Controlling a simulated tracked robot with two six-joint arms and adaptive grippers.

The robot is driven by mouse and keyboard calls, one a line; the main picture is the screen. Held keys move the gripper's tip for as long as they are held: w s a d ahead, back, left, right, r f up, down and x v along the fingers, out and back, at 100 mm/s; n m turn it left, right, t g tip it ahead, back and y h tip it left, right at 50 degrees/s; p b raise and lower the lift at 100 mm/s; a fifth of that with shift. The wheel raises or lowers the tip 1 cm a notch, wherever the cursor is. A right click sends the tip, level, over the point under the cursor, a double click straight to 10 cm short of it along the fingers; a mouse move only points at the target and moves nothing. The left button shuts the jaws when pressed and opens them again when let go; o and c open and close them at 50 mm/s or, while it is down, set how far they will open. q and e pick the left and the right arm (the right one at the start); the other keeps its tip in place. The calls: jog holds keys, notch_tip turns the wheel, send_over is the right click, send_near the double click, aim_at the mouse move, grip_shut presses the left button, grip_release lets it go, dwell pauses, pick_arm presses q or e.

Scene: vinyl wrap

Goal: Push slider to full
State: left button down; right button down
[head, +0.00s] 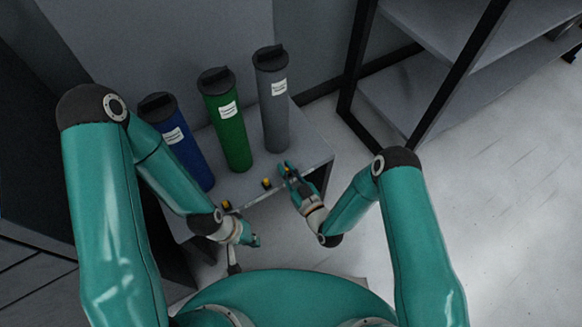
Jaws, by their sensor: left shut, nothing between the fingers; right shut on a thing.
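A low grey bench (238,188) carries three upright capped tubes: blue (187,154), green (229,128) and grey (272,108), each with a white label. Small dark sliders with yellow tops sit along its front edge: a left one (227,205) and a middle one (267,184). My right gripper (286,171) is shut at the front edge below the grey tube, on what looks like the right slider, mostly hidden by the fingers. My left gripper (252,240) is shut and empty in front of the bench, lower than the left slider and apart from it.
A black-framed shelf unit (425,85) with grey shelves stands right of the bench. A wall (170,40) rises behind the tubes. Dark cabinets (25,190) are at the left. The pale floor (510,190) at right is clear.

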jog(key=c, duration=1.2)
grip_release()
jog(key=shift+s+a, duration=0.2)
jog(key=shift+o, duration=0.2)
jog(key=shift+s+d+f, duration=0.1)
jog(key=shift+s+d, duration=0.25)
jog(key=shift+d, duration=0.05)
jog(key=v, duration=1.1)
